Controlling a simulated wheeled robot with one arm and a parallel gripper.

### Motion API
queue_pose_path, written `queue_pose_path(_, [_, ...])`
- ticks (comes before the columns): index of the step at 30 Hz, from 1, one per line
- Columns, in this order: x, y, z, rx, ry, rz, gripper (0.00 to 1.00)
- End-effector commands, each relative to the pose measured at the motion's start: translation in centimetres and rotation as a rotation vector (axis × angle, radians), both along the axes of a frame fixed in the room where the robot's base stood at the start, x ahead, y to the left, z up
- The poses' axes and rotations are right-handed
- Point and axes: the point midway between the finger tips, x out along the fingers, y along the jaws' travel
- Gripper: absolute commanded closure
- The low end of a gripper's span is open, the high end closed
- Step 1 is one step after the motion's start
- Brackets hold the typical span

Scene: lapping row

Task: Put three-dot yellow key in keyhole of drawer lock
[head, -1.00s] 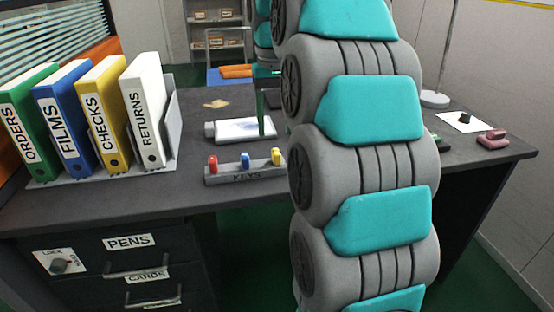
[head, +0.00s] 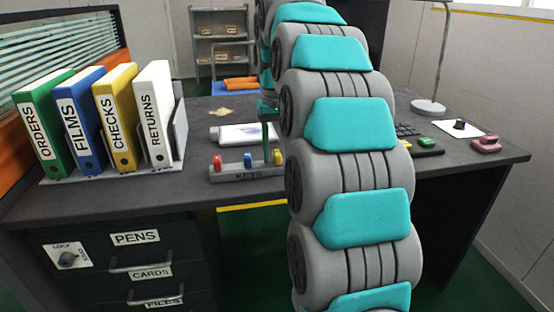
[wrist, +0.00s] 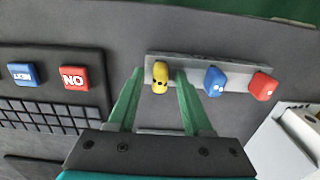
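The yellow key (wrist: 160,77) stands in the grey key rack (wrist: 193,85), with dark dots on its head. In the wrist view it is between the two green fingers of my gripper (wrist: 158,73), which are open, with a gap on each side. A blue key (wrist: 215,82) and a red key (wrist: 263,86) stand beside it. The drawer lock (head: 67,257) is a dark round knob on a white plate, left of the PENS label.
Several binders (head: 110,120) stand in a holder on the left of the desk (head: 105,200). A blue NEXT button (wrist: 23,73) and a red NO button (wrist: 73,78) lie to the left in the wrist view. A lamp (head: 428,106) and a pink object (head: 486,144) are at the right.

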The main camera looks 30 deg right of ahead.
Motion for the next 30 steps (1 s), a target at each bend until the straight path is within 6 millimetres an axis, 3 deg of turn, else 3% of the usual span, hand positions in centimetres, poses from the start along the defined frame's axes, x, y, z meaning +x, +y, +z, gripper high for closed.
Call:
queue_pose_path(2, [-0.01,0.01,0.01,0.000,0.000,0.000,0.60])
queue_pose_path(12, [-0.01,0.02,0.01,0.000,0.000,0.000,0.99])
queue_pose_path(30, [-0.01,0.02,0.10,0.000,0.000,0.000,1.00])
